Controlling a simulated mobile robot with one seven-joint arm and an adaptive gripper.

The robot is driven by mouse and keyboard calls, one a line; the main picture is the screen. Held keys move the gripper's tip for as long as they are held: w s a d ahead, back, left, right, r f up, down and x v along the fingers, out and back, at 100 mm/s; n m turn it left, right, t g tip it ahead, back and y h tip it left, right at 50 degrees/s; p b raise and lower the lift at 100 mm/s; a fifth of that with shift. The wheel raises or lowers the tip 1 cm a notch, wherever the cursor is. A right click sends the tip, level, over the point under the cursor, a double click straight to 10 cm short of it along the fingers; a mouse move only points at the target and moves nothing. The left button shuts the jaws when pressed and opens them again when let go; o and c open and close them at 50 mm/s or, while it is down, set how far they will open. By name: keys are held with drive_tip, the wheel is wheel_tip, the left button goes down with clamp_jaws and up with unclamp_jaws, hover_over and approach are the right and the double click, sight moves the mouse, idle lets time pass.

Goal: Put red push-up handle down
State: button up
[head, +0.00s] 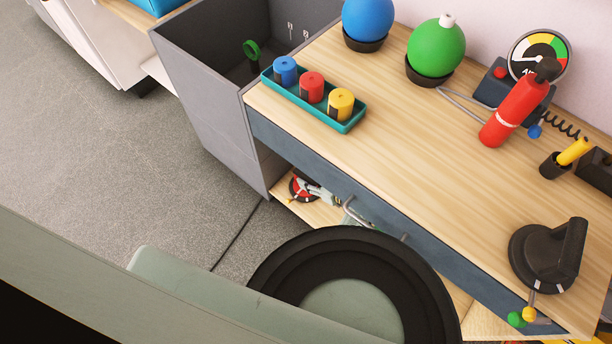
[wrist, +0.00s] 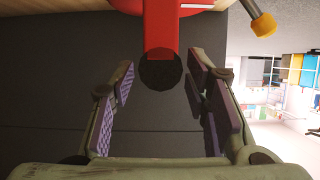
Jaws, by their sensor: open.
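A red piece with a round black end, which looks like the red push-up handle (wrist: 162,30), shows at the top middle of the wrist view. Its upper part is cut off by the frame. My gripper (wrist: 162,70) is open, with purple pads on either side of the black end. No pad visibly touches it. In the head view, a small red and black thing (head: 302,187) sits on the low shelf (head: 318,211) under the tabletop, partly covered by pale parts beside it. I cannot tell for certain that it is the same handle.
The tabletop (head: 390,140) holds a teal tray (head: 349,124) with three coloured cylinders, a blue ball (head: 368,17), a green ball (head: 436,47), a red bottle-like item (head: 510,112) and a black suction handle (head: 545,258). A grey bin (head: 200,90) stands left. The tabletop overhangs the shelf.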

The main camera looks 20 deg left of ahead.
drive_tip(key=p+v, duration=0.1)
drive_tip(key=v, duration=0.9)
drive_tip(key=shift+p, duration=0.35)
